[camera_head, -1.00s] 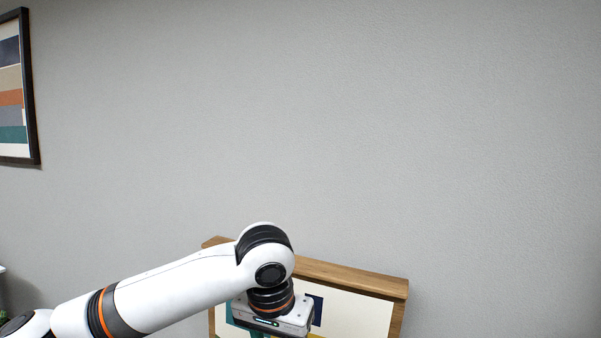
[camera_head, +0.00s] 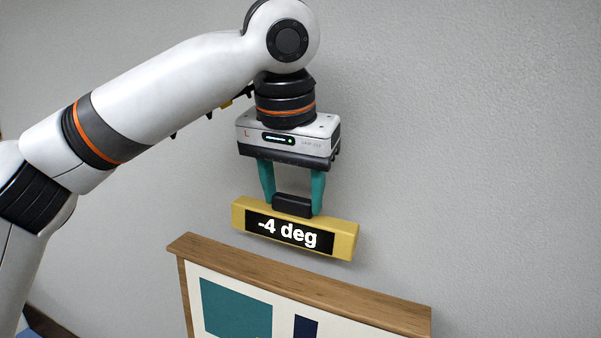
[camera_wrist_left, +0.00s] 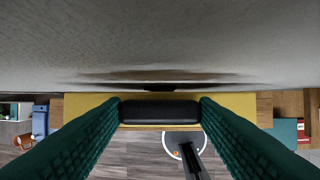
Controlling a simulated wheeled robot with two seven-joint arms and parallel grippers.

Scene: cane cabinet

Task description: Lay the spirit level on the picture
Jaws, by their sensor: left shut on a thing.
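The spirit level (camera_head: 345,241) is a yellow bar with a black handle and a black display reading "-4 deg". My left gripper (camera_head: 291,205) is shut on its black handle and holds it in the air. In the left wrist view, the handle (camera_wrist_left: 160,112) sits between the green fingers, with the yellow bar (camera_wrist_left: 235,101) behind it. The picture (camera_head: 300,277) has a wooden frame and a cream face with teal and navy shapes. The level appears just above its wooden top edge with a gap in the head view; both tilt down to the right. My right gripper is not in view.
The grey wall (camera_head: 480,140) is close behind the level and the picture. Open wall lies to the right of the gripper. Below, the left wrist view shows a wooden floor (camera_wrist_left: 130,150) and a blue object (camera_wrist_left: 40,122) at the left.

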